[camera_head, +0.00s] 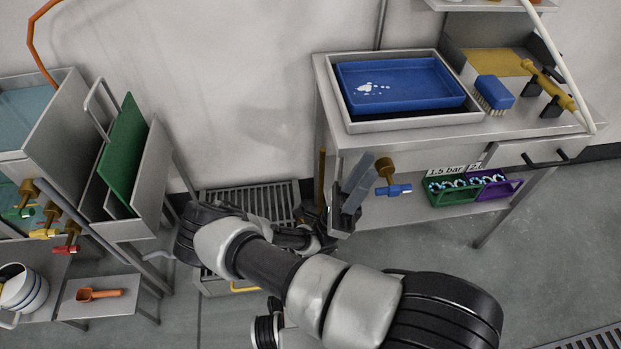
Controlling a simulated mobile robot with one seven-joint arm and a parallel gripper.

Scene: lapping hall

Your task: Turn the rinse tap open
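A brass tap with a blue handle (393,190) is fixed under the front edge of the steel table, at the centre right. On the left, brass taps with a green handle (18,212), a yellow handle (44,233) and a red handle (66,249) stick out below a steel cabinet. No label shows which one is the rinse tap. My gripper (322,222) is low at the centre, left of the blue-handled tap and apart from it.
The steel table (330,105) holds a blue tray (400,68) and a blue brush (494,90). Green (428,186) and purple (516,187) crates sit on its lower shelf. A green board (122,155) leans in a rack. An orange scoop (98,295) lies at lower left. Floor at right is free.

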